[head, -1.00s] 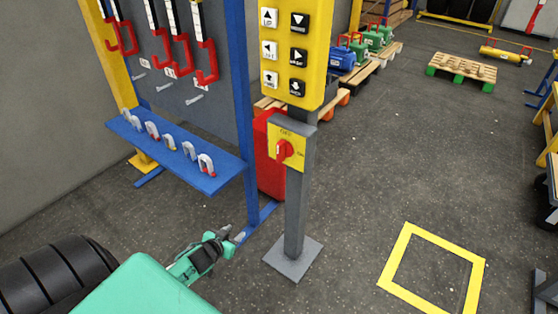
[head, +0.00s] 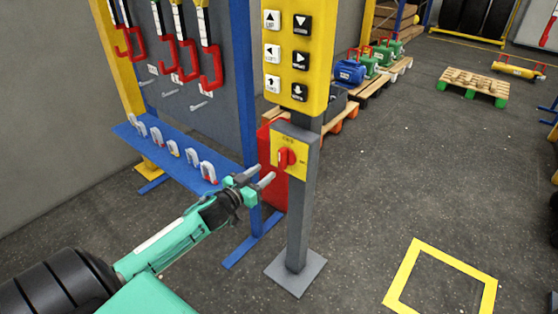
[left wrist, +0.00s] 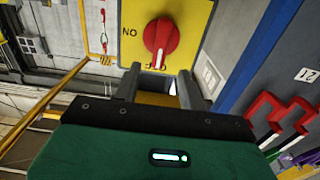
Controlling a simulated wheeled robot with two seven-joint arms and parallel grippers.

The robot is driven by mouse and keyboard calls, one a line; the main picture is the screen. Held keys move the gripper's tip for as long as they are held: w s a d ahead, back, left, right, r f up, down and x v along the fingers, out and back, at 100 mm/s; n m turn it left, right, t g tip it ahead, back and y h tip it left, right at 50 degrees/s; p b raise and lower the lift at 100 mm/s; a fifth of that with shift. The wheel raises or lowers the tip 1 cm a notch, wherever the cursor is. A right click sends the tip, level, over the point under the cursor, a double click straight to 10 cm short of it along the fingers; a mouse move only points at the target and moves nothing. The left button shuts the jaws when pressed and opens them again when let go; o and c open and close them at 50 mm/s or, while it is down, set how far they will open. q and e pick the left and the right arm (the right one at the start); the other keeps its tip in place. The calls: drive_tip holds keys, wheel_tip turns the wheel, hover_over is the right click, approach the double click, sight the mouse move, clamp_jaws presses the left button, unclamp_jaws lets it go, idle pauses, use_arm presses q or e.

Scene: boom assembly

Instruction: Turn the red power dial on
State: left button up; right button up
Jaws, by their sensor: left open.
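The red power dial (head: 286,158) sits on a yellow plate (head: 301,146) on the grey post, below the yellow button box. In the left wrist view the dial (left wrist: 161,42) shows as a red disc with a raised grip bar, just ahead of my fingers, with the letters "NO" beside it. My left gripper (head: 258,177) is open and empty, a little left of and below the dial in the head view. In the left wrist view its two fingers (left wrist: 160,84) stand apart, just short of the dial. No contact with the dial shows. My right gripper is not in view.
The yellow button box (head: 299,55) is above the dial on the grey post (head: 302,215). A blue rack shelf (head: 165,152) with shackles and a blue upright stand close to my left arm. The floor right of the post is clear around a yellow square outline (head: 409,267).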

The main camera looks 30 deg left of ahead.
sight(279, 160)
use_arm(q)
drive_tip(key=w, duration=0.8)
drive_tip(key=shift+w+d, duration=0.35)
drive_tip(key=shift+w, duration=0.05)
clamp_jaws()
